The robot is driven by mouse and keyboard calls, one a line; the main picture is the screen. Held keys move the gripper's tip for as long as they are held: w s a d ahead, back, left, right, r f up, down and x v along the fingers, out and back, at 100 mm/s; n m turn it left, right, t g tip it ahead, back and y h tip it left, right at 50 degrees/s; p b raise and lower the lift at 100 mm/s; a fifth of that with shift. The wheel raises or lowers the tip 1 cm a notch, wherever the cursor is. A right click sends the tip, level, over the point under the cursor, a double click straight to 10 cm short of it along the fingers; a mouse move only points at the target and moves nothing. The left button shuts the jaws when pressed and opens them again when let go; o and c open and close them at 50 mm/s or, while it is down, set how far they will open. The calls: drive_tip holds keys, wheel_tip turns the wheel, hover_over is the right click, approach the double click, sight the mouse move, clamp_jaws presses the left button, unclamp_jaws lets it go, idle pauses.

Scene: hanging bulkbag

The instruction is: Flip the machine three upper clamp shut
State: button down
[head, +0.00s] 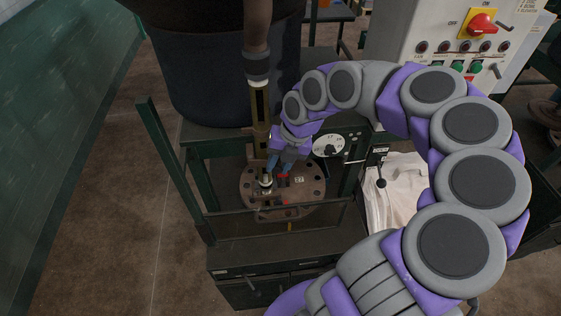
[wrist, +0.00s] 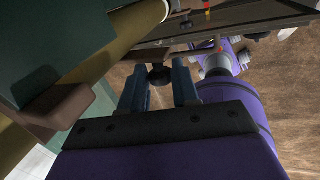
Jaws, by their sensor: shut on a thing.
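My gripper (head: 279,170) reaches down to the machine beside the upright brass-coloured tube, above the round plate (head: 307,188). In the wrist view my gripper's two blue fingers (wrist: 160,82) are closed on a dark round knob (wrist: 160,75), on what looks like a thin lever running to the right. I take this to be the clamp's handle; the clamp's body is not clear. Small red-tipped parts (head: 284,202) show on the plate. My arm and fingers hide part of the plate in the head view.
The brass-coloured tube (head: 259,110) stands close left of my gripper, and it also shows in the wrist view (wrist: 125,38). A dial (head: 328,146) and a black-knobbed lever (head: 381,178) are to the right. A dark green frame (head: 170,150) surrounds the machine. A control box (head: 440,40) stands behind.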

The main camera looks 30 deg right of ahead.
drive_tip(key=c, duration=0.8)
unclamp_jaws()
drive_tip(key=p+v, duration=0.2)
drive_tip(key=v, duration=1.5)
drive_tip(key=shift+r, duration=0.1)
